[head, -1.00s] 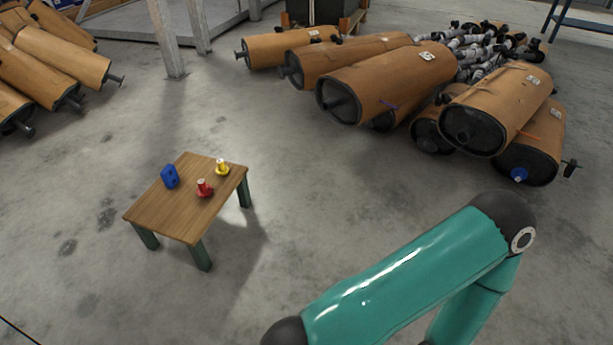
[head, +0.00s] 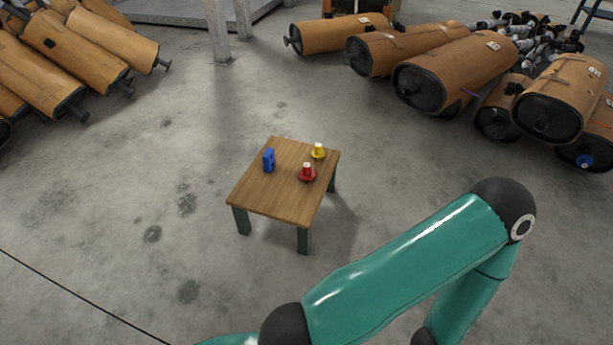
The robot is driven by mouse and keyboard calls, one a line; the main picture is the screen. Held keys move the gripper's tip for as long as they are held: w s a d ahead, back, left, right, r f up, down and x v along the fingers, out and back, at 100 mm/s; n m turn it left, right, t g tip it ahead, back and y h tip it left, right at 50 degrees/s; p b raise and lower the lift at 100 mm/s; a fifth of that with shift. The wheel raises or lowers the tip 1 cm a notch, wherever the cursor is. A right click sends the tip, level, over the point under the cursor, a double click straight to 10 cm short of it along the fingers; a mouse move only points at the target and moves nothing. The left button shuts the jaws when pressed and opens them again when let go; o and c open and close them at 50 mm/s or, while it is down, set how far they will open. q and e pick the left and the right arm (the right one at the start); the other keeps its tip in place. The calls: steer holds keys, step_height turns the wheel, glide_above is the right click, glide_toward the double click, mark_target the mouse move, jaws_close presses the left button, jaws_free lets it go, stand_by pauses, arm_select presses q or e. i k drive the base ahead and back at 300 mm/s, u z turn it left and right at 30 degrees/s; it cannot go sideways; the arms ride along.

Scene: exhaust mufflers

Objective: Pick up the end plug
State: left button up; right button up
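A red flanged plug (head: 307,173) and a yellow flanged plug (head: 318,151) stand upright on a small wooden table (head: 262,193) with green legs. A blue block (head: 269,160) with holes stands near them, to the left. I cannot tell which of these the task calls the end plug. Another blue plug-like piece (head: 585,161) sits at the end face of a muffler at the far right. Neither of my grippers is in view; only teal links of my own arm show at the bottom right, well apart from the table.
Brown mufflers (head: 465,70) lie in a group at the upper right, with a heap of grey and black parts behind. More mufflers (head: 65,60) are piled at the upper left. A metal post (head: 217,30) stands at the back. The concrete floor around the table is clear.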

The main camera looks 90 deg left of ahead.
mark_target(306, 174)
steer(key=u, duration=0.5)
steer(key=k, duration=0.15)
steer(key=z, duration=1.05)
steer(key=i, duration=0.1)
steer(key=u, duration=3)
steer(key=i, duration=1)
steer(key=z, duration=0.1)
